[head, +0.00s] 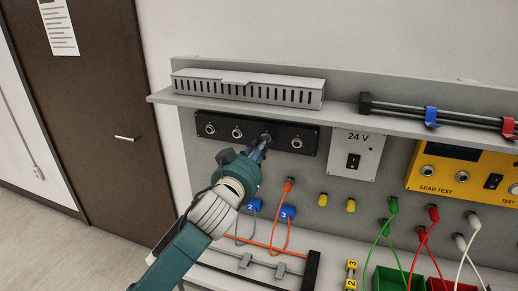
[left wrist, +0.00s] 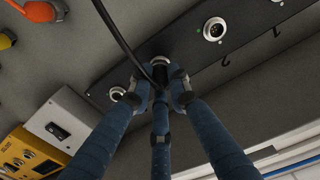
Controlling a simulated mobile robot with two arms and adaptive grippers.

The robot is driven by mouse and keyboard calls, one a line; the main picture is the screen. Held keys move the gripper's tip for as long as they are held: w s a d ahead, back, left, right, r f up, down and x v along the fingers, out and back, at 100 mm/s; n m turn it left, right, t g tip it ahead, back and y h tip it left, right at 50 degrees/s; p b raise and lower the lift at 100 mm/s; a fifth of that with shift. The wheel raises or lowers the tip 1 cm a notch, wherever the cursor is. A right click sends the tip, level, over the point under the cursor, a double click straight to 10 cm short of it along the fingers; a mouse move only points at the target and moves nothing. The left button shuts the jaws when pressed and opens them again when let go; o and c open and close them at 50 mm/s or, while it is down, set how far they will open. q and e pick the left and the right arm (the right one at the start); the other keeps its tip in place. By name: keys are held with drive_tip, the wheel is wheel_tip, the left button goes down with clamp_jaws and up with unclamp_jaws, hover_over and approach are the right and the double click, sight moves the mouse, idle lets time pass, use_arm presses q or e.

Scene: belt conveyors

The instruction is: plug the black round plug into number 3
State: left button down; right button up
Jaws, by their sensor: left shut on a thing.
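A black panel (head: 320,131) with a row of round metal sockets is on the wall under the shelf. My left gripper (head: 262,148) is at the third socket from the left and hides most of it. In the left wrist view my left gripper (left wrist: 160,95) is shut on the black round plug (left wrist: 159,71), with its black cable (left wrist: 122,40) running up and left. The plug's end is at the panel; I cannot tell how deep it sits in the socket. Free sockets show on both sides, one at upper right (left wrist: 213,28) and one at lower left (left wrist: 117,94). My right gripper is not in view.
A grey slotted duct (head: 247,90) is on the shelf above the panel. A 24 V switch box (head: 353,153) and a yellow lead tester (head: 445,170) are to the right. Blue tags (head: 288,212), an orange cable (head: 272,236) and several coloured plugs hang below.

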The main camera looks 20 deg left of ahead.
use_arm(q)
drive_tip(key=shift+w, duration=0.1)
drive_tip(key=c, duration=1.6)
unclamp_jaws()
drive_tip(key=shift+o, duration=0.2)
